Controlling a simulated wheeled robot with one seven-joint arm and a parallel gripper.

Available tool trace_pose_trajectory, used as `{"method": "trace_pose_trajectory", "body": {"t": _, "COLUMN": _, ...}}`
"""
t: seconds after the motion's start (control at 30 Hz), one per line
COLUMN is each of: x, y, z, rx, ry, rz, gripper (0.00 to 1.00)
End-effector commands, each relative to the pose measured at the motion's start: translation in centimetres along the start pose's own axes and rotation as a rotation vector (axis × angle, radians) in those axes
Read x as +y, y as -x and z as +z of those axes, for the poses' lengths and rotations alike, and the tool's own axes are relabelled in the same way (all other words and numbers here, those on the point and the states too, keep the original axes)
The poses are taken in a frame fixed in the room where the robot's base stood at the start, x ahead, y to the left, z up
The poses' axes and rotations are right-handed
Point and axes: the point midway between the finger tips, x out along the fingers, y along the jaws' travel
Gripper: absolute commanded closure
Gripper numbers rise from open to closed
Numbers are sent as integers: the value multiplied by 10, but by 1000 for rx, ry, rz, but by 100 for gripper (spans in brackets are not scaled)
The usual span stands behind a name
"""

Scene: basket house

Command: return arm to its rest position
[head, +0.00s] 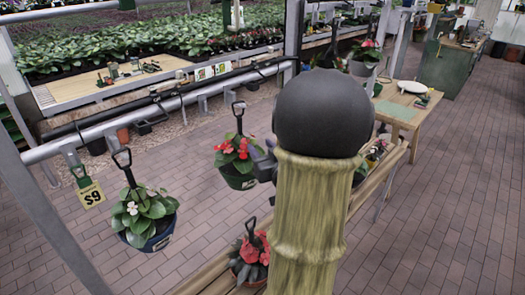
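My arm (306,210), with a yellow-green sleeve and a black rounded joint, rises through the middle of the head view. A small dark part, which looks like my gripper (263,162), shows just left of the arm. It is beside a dark pot with red flowers (238,165). Most of it is hidden behind my arm. I cannot see its fingers, nor whether it touches the pot. The pot's black hook handle (239,118) reaches up to a bracket under the metal rail; whether it hangs there is unclear.
A pot with red blooms (251,258) is at the slatted wooden bench (212,278) below. A metal rail (180,103) crosses behind. Brick floor (450,190) at right is clear.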

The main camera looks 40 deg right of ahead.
Motion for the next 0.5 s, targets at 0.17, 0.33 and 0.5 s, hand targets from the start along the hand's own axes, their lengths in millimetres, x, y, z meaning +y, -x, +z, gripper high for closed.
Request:
{"method": "trace_pose_trajectory", "body": {"t": 0.17, "x": 0, "y": 0, "z": 0, "rx": 0, "ry": 0, "rz": 0, "gripper": 60}}
{"method": "trace_pose_trajectory", "body": {"t": 0.33, "x": 0, "y": 0, "z": 0, "rx": 0, "ry": 0, "rz": 0, "gripper": 60}}
{"method": "trace_pose_trajectory", "body": {"t": 0.5, "x": -4, "y": -2, "z": 2, "rx": -16, "ry": 2, "rz": 0, "gripper": 60}}
